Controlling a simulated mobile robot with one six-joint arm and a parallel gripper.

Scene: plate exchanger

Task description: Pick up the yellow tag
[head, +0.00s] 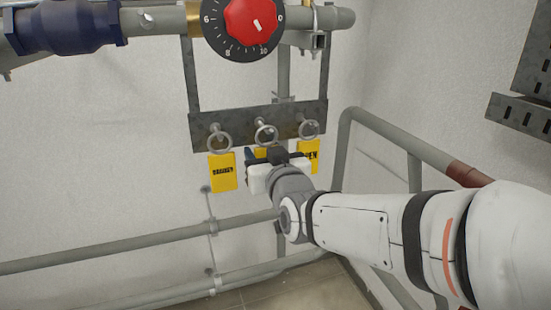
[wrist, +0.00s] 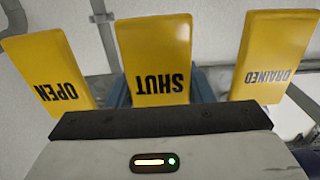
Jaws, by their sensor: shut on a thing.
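Three yellow tags hang in a row below metal rings on a dark bracket (head: 258,122). The middle tag, SHUT (wrist: 155,45), is centred in the wrist view, where its word reads upside down. Only a bit of it (head: 261,152) shows in the head view, behind my gripper (head: 267,157). The gripper's blue-grey fingers show on both sides of the SHUT tag, shut on it. The OPEN tag (wrist: 48,72) is at the left of the wrist view, and the DRAINED tag (wrist: 275,58) is at the right. In the head view DRAINED (head: 222,173) is left and OPEN (head: 314,155) is partly hidden.
A red dial (head: 250,25) and a blue pipe fitting (head: 68,25) are above the bracket. A grey pipe (head: 140,245) runs low along the wall. A grey rail (head: 400,140) and a dark perforated bracket (head: 520,112) stand at the right.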

